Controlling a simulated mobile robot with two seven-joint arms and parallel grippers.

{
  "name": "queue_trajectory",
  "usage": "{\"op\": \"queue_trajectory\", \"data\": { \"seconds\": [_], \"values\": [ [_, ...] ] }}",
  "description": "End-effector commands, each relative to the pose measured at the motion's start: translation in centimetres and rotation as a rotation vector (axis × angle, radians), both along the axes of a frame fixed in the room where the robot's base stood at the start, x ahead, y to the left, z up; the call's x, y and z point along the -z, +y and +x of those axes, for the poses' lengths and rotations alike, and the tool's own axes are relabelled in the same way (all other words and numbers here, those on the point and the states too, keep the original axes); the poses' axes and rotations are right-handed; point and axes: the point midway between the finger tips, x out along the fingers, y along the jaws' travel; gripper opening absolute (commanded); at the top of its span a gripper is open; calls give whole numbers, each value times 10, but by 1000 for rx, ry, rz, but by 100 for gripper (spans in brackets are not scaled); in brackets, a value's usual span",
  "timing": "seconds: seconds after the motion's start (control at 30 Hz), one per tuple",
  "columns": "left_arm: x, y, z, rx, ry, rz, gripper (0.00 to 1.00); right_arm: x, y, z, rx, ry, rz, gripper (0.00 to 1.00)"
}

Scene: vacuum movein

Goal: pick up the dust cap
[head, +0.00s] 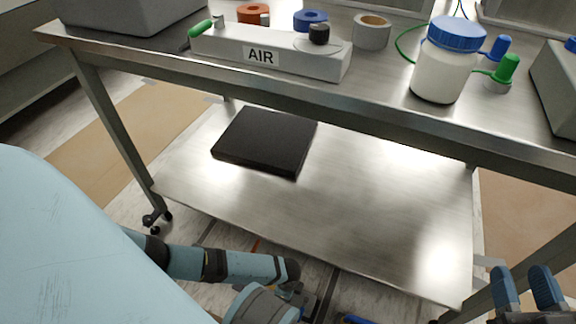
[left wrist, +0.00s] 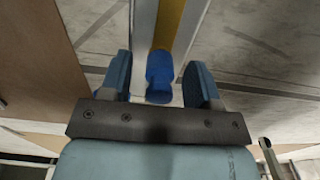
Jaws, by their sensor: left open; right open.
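My left gripper (left wrist: 157,68) is open, with one finger on each side of the cap in that view. Gaps show on both sides, and I cannot tell how far beyond the fingertips the cap is. In the head view my left arm reaches down in front of the cart, and its fingers are not clearly visible. My right gripper (head: 525,284) is open and empty at the lower right.
A steel cart (head: 330,230) stands ahead, with a dark flat box (head: 266,141) on its lower shelf. Its top holds an AIR block (head: 225,50), tape rolls (head: 371,32), a blue-lidded white jar (head: 445,72) and a green-capped piece (head: 507,68). The right of the lower shelf is clear.

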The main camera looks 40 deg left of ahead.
Motion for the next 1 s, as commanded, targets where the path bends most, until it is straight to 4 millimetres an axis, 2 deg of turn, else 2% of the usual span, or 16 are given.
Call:
{"op": "queue_trajectory", "data": {
  "seconds": [0.23,0.27,0.4,0.5,0.83,1.0],
  "values": [
    [2,0,0,0,0,0,56,-2,-1,1,1,-15,-6,43],
    [2,0,0,0,0,0,54,-2,-1,1,1,-15,-6,43],
    [2,0,0,0,0,0,22,-2,0,1,1,-14,-5,43],
    [2,0,0,0,0,-1,2,-2,0,1,1,-14,-5,43],
    [2,0,0,0,0,0,2,-2,0,1,1,-12,-4,43],
    [-7,0,0,0,0,-1,2,-6,0,1,-2,-1,2,43]
  ]
}}
